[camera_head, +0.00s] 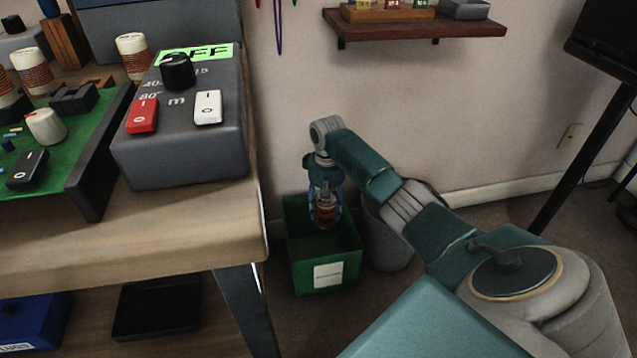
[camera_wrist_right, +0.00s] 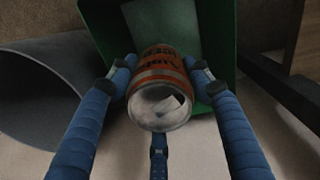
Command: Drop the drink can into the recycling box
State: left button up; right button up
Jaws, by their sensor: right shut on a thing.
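An orange drink can with a silver end (camera_wrist_right: 162,95) is held between the blue fingers of my right gripper (camera_wrist_right: 162,80) in the right wrist view. In the head view my right gripper (camera_head: 325,200) points down with the can (camera_head: 326,215) between its fingers. The green recycling box (camera_head: 322,268), with a white label on its front, stands on the floor. The can appears over the box's opening, near its back; the exact height above it is hard to tell. The box (camera_wrist_right: 233,40) also shows behind the can in the wrist view. My left gripper is not in view.
A grey bin (camera_head: 385,240) stands right of the box, partly behind my right arm. A wooden workbench (camera_head: 180,230) with a grey knob box (camera_head: 190,150) is at the left. A wall shelf (camera_head: 415,27) hangs above. A black stand (camera_head: 590,150) is at the right.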

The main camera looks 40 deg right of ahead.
jog(key=o, duration=0.9)
jog(key=shift+r, duration=0.1)
notch_tip(320, 180, up, 12)
jog(key=shift+f, duration=0.1)
dwell(0.4)
